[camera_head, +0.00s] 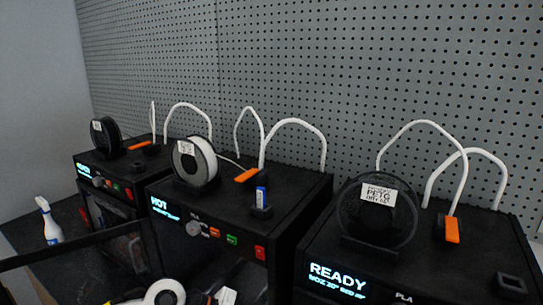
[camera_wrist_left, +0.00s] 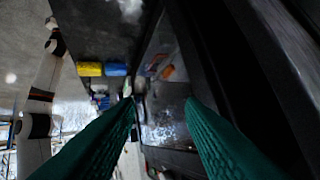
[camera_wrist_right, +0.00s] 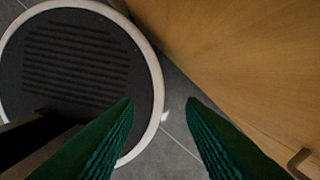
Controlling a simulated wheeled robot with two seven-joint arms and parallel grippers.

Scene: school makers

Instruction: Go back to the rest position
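My left gripper (camera_wrist_left: 161,99) shows in the left wrist view with its two green fingers apart and nothing between them. Behind them are a dark frame and a greyish panel, seemingly part of a printer front. My right gripper (camera_wrist_right: 160,100) shows in the right wrist view, also with its green fingers apart and empty. It hangs above the grey tiled floor (camera_wrist_right: 178,130), beside a wooden cabinet face (camera_wrist_right: 235,60). Neither gripper's fingers can be made out in the head view.
Three black printers stand in a row: left (camera_head: 92,163), middle (camera_head: 225,210) showing "HOT", right (camera_head: 320,220) showing "READY". A dark bar, perhaps an open door (camera_head: 75,248), juts out at the lower left. A white spray bottle (camera_head: 48,222) stands left. A pegboard (camera_head: 360,60) closes the back.

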